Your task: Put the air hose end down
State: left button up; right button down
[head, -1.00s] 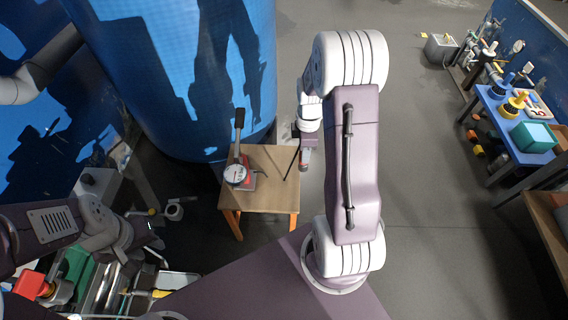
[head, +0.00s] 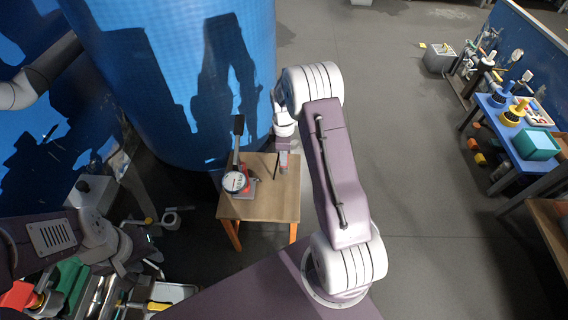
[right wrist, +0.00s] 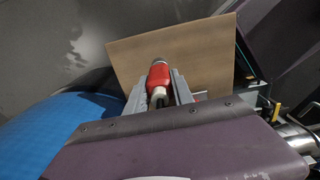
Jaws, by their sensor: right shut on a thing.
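The air hose end (right wrist: 158,78) is a red piece with a grey metal tip. In the right wrist view it sits between the two fingers of my right gripper (right wrist: 160,88), which is shut on it. The tip points towards the wooden table (right wrist: 200,50). In the head view my right gripper (head: 284,168) hangs over the right part of the small table (head: 265,208); the hose end is hard to make out there. My left gripper (head: 140,255) is at the lower left among the tools, and its fingers are not clear.
A device with a white dial (head: 234,182), a red base and a black-handled lever stands on the table's left part. A big blue tank (head: 180,80) rises behind. A blue bench (head: 510,125) with bottles and a teal box (head: 535,140) is at the right. The table's front is bare.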

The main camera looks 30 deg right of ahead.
notch_tip(320, 180, down, 4)
jog(key=shift+f+b, duration=0.1)
jog(key=shift+b, duration=0.85)
jog(key=c, duration=1.1)
grip_release()
